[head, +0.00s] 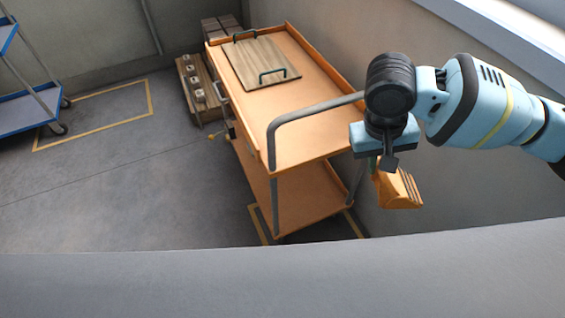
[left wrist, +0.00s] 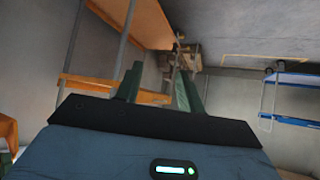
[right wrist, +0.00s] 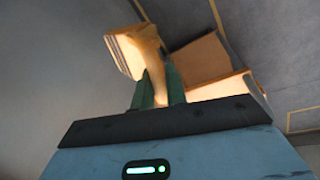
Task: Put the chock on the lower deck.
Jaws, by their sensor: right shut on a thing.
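The chock (head: 398,189) is an orange wedge with a ridged face. My right gripper (head: 379,167) is shut on it and holds it in the air to the right of the cart's front end. In the right wrist view the chock (right wrist: 128,52) sticks out beyond the fingers (right wrist: 158,82). The lower deck (head: 311,203) is the cart's orange bottom shelf, partly hidden under the upper deck (head: 300,112). The lower deck's visible part is bare. My left gripper (left wrist: 158,80) shows only in the left wrist view, open and empty, with the cart beyond it.
A grey handle (head: 305,108) and posts frame the cart's near end. A board with green handles (head: 262,64) lies on the upper deck. The wall (head: 440,120) runs close along the cart's right.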

